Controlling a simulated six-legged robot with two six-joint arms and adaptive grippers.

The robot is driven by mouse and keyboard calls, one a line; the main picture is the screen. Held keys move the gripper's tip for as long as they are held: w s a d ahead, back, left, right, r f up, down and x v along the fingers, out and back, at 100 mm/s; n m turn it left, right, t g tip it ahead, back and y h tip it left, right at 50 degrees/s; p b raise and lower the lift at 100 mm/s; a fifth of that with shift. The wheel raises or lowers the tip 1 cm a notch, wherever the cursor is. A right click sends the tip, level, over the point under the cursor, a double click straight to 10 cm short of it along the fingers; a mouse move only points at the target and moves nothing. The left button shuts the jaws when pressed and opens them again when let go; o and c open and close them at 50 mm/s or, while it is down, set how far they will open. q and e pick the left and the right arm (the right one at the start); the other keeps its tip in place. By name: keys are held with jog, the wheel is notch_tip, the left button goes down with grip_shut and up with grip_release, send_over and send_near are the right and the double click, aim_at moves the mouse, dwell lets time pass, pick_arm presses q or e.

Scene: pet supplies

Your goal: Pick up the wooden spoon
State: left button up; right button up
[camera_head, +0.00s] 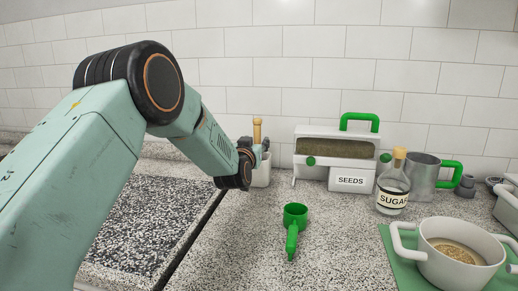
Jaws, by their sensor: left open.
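A light wooden handle (257,127), which looks like the wooden spoon, stands upright against the tiled wall in a white holder (262,177). My left arm comes in from the left, and my left gripper (262,150) is at the handle and just above the holder's rim. The gripper is open. It hides part of the handle and the holder's left side, and I cannot tell whether the handle is between the fingers. The spoon's other end is hidden. My right gripper is out of view.
A green scoop (294,222) lies on the speckled counter in front of the holder. A seed box (333,146), a sugar jar (392,188) and a metal mug (425,172) stand to the right. A white pot (440,272) sits on a green mat (400,262) at the front right.

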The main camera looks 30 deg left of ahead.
aim_at(256, 139)
pick_arm(q)
jog(key=x, duration=0.4)
jog(key=shift+a+f, duration=0.2)
jog(key=shift+w+d+r+b, duration=0.1)
jog(key=shift+w+b, duration=0.2)
jog(key=shift+s+a, duration=0.1)
jog(key=shift+a, duration=0.1)
jog(key=shift+d, duration=0.15)
jog(key=c, duration=0.9)
grip_shut()
